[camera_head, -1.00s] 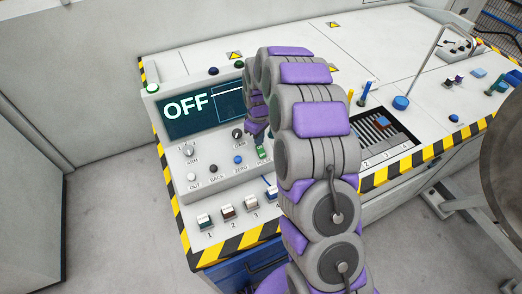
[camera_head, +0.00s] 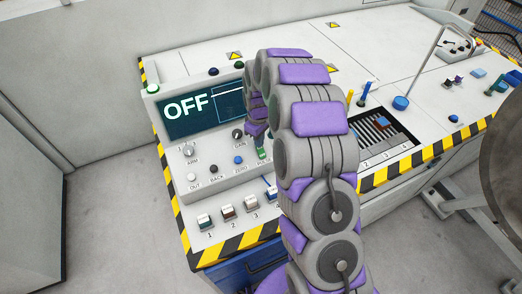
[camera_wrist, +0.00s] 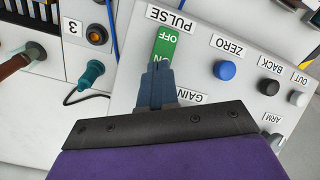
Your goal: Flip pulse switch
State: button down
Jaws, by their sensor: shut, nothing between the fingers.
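The pulse switch (camera_wrist: 166,43) is a green rocker on the grey console, with "OFF" readable at its end by the PULSE label and "ON" partly covered. It also shows small in the head view (camera_head: 262,154), partly behind my arm. My gripper (camera_wrist: 157,70) is shut and empty, with its blue-grey fingertips over the "ON" end of the switch. I cannot tell whether the tips touch it. The console's screen (camera_head: 200,112) reads "OFF".
A blue ZERO button (camera_wrist: 225,70) and a dark BACK button (camera_wrist: 269,87) sit beside the switch. A teal plug (camera_wrist: 91,73) with a black cable is on the other side. The ARM knob (camera_head: 189,150) is at the console's left.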

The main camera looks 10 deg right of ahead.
jog(key=shift+r+p, duration=1.4)
jog(key=shift+r, duration=1.95)
